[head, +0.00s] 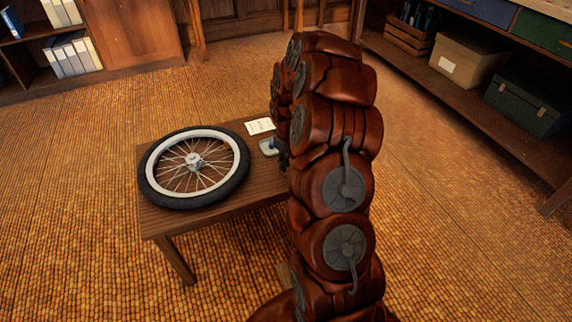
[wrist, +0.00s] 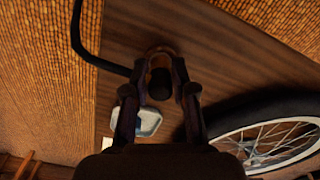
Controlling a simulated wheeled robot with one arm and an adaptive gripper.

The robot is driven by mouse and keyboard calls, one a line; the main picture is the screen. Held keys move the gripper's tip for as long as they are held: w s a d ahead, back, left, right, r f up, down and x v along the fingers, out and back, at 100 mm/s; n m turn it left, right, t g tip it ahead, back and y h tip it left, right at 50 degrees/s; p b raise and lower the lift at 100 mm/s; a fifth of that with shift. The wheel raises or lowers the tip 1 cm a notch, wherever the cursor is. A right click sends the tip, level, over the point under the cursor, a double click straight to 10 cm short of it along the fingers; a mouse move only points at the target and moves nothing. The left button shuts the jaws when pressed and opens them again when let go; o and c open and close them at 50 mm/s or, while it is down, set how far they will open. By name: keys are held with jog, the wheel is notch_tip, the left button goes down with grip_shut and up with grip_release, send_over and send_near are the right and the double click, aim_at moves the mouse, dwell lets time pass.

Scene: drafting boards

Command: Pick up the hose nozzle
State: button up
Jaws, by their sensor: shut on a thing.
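In the wrist view my gripper (wrist: 160,76) is shut on the hose nozzle (wrist: 160,85), a dark, stubby piece with a copper-brown part beyond it, between the two fingers. The wooden table top shows behind it; I cannot tell whether the nozzle touches the table. In the head view my own arm hides the nozzle and most of the gripper, at the right end of the low table (head: 215,219).
A spoked wheel with a black tyre (head: 153,188) lies on the table's left part. A small pale dish (head: 267,147) and a white card (head: 259,126) lie near the gripper. A black curved tube (wrist: 77,35) shows in the wrist view. Shelves stand behind.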

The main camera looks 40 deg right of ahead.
aim_at(287, 160)
grip_shut()
notch_tip(287, 160, up, 10)
jog(key=shift+p, duration=0.9)
jog(key=shift+r, duration=0.15)
jog(key=shift+r+p, duration=0.45)
jog(key=shift+r, duration=0.35)
jog(key=shift+w, duration=0.1)
jog(key=shift+w+a+p, duration=1)
jog(key=shift+w+a, duration=1)
jog(key=shift+w, duration=0.9)
jog(key=shift+w+a+p, duration=1)
jog(key=shift+w+a, duration=1.05)
jog(key=shift+w, duration=0.9)
jog(key=shift+w+a+p, duration=1)
jog(key=shift+w+a, duration=1)
jog(key=shift+w, duration=0.9)
